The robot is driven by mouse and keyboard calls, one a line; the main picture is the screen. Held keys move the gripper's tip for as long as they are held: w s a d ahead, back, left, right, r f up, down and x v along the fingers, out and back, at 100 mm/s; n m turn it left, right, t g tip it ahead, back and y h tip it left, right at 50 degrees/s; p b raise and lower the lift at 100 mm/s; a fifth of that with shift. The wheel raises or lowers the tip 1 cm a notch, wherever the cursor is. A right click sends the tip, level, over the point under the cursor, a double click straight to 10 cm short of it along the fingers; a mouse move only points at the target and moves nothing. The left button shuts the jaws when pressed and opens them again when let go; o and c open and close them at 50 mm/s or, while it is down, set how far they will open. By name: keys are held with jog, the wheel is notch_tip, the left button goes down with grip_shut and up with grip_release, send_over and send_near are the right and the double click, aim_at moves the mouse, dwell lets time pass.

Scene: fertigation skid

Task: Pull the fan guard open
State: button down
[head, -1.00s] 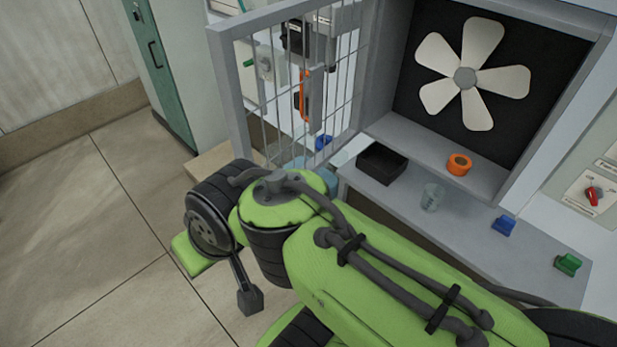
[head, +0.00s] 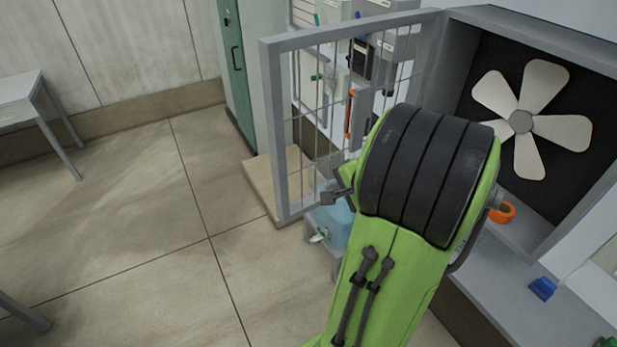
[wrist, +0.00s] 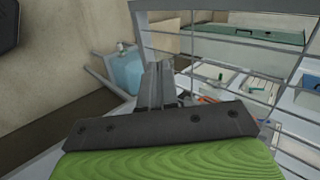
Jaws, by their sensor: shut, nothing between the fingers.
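The fan guard (head: 278,140), a grey frame with thin wire bars, stands swung wide open to the left of the fan housing (head: 545,40). The white five-bladed fan (head: 521,122) is uncovered. My gripper (head: 328,198) is shut and empty, in front of the guard's lower bars in the head view; my arm hides part of the guard's hinge side. The gripper also shows in the wrist view (wrist: 155,82), pointing towards the guard's frame (wrist: 145,40) and bars. I cannot tell whether it touches the guard.
An orange ring (head: 502,212) and a blue block (head: 542,288) sit on the ledge under the fan. A green cabinet (head: 236,70) is at the back. The floor at left is clear up to a table (head: 18,98).

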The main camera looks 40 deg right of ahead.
jog(key=d, duration=0.1)
send_near(304, 181)
notch_tip(304, 181, down, 4)
jog(key=shift+m, duration=0.3)
jog(key=shift+w+d+f+p, duration=0.1)
jog(key=shift+w+d+p, duration=0.1)
jog(key=shift+w, duration=0.45)
jog(key=shift+w+d+p, duration=0.1)
jog(key=shift+w+p, duration=0.05)
jog(key=shift+w, duration=0.55)
jog(key=shift+w+d+f+p, duration=0.1)
jog(key=shift+w+d+p, duration=0.1)
jog(key=shift+w, duration=0.45)
jog(key=shift+a, duration=0.1)
